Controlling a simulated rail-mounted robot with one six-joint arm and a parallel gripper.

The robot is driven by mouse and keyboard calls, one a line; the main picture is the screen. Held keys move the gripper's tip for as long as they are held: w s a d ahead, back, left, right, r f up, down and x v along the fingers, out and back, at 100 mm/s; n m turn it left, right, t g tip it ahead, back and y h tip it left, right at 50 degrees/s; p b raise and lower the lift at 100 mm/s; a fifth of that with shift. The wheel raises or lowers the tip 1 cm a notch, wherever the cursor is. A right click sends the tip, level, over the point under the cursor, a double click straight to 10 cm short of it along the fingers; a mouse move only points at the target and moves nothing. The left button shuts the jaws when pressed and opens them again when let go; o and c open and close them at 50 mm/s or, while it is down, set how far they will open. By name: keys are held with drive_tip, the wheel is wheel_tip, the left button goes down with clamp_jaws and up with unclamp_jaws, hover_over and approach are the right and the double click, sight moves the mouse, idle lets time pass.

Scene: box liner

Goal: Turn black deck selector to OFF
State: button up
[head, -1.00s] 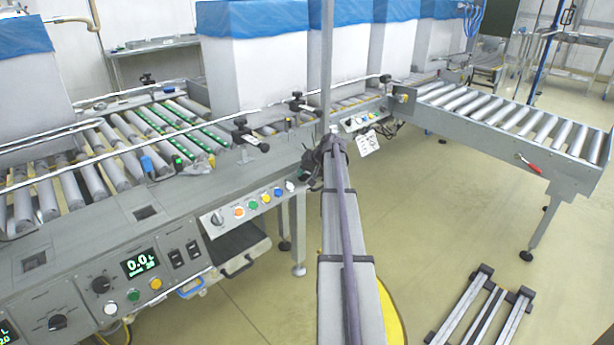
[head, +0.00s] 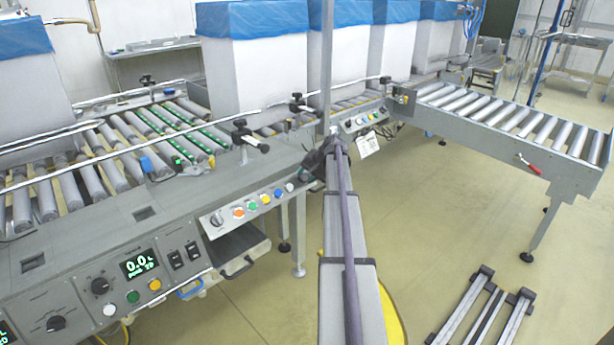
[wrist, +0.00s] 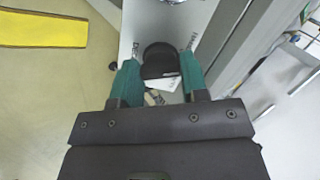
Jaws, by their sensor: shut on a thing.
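A round black selector knob (wrist: 158,54) stands on a light grey panel in the wrist view. My gripper (wrist: 160,66) has one green finger on each side of it and is shut on it. Printed lettering shows on both sides of the knob, but it is only partly readable and the knob's pointer position cannot be made out. In the head view my gripper (head: 316,162) is a dark shape at the far end of my arm, beside the conveyor's front edge, and the knob it holds is hidden there.
A panel with coloured buttons (head: 252,203) lies left of my arm. A display panel (head: 140,262) with dark knobs is at lower left. Another button panel (head: 362,120) lies beyond my gripper.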

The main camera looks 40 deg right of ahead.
drive_tip(key=m, duration=0.4)
drive_tip(key=shift+m+t+b, duration=0.35)
drive_tip(key=shift+m+t, duration=0.05)
idle(0.4)
drive_tip(key=o, duration=0.6)
drive_tip(key=shift+o, duration=0.2)
drive_tip(key=shift+r, duration=0.1)
drive_tip(key=p+v, duration=0.8)
drive_tip(key=v, duration=0.2)
drive_tip(key=shift+s+r, duration=0.2)
drive_tip(key=shift+s, duration=0.1)
